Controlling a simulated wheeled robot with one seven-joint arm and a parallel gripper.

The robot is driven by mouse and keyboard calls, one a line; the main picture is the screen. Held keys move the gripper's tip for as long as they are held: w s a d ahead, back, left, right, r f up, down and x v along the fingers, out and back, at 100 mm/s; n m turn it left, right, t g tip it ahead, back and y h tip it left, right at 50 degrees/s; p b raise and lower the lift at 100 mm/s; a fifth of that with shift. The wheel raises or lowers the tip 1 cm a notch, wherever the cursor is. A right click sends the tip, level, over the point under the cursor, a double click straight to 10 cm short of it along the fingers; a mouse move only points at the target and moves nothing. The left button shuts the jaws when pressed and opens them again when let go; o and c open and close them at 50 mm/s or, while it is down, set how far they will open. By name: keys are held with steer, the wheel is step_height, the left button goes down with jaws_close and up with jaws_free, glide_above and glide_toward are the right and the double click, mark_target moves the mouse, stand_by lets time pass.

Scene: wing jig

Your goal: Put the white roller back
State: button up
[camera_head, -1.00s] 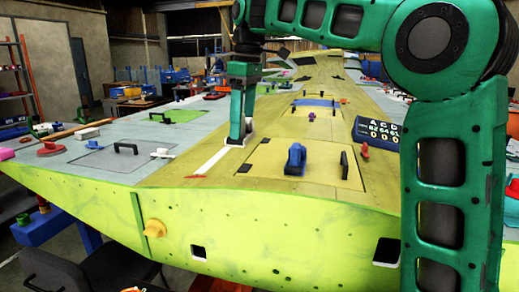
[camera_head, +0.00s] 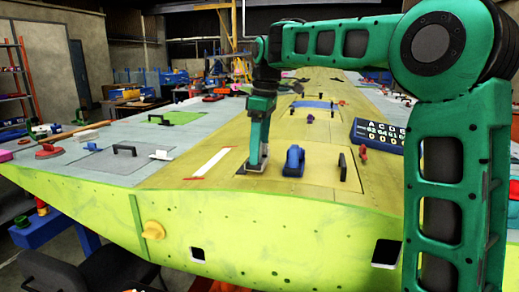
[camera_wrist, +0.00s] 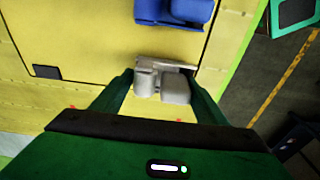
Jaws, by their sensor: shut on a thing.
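The white roller (camera_wrist: 165,82), a pale grey-white piece with rounded parts, is between my fingertips in the wrist view. My gripper (camera_head: 257,160) is shut on it, fingers pointing down, at the yellow panel of the wing.
A blue tool (camera_head: 293,162) stands close to the right of my gripper; it also shows in the wrist view (camera_wrist: 175,10). A black handle (camera_head: 342,167) and a score board (camera_head: 380,135) are farther right. Another black handle (camera_head: 124,150) is on the grey panel at left.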

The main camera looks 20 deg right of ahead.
mark_target(264, 160)
steer(key=shift+f, duration=0.35)
steer(key=o, duration=1)
steer(key=r, duration=0.8)
steer(key=d+r, duration=0.1)
steer(key=r, duration=0.3)
steer(key=shift+s+r, duration=0.4)
